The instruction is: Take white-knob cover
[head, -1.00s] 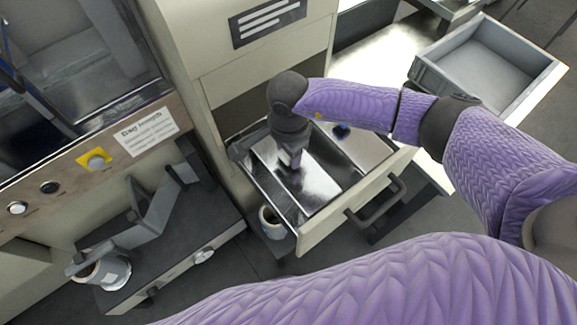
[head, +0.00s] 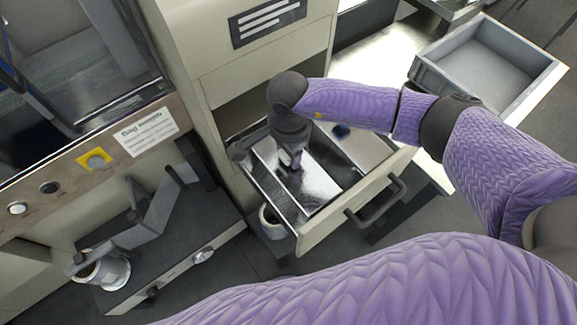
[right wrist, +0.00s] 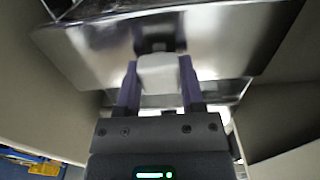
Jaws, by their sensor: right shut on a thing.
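The white-knob cover (head: 318,182) is a shiny metal lid in the open drawer (head: 330,228). My right gripper (head: 296,164) points down over it. In the right wrist view the white knob (right wrist: 160,74) sits between the purple fingertips of my right gripper (right wrist: 160,84), which are shut on it. The cover's metal surface (right wrist: 85,48) fills the top of that view. In the head view the gripper hides the knob. A second metal cover with a dark blue knob (head: 342,131) lies beside it on the right. My left gripper is not in view.
The drawer sticks out of a beige cabinet (head: 235,75) and has a dark handle (head: 378,203). An empty grey tray (head: 485,60) is at the upper right. A white pot (head: 270,222) is below the drawer.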

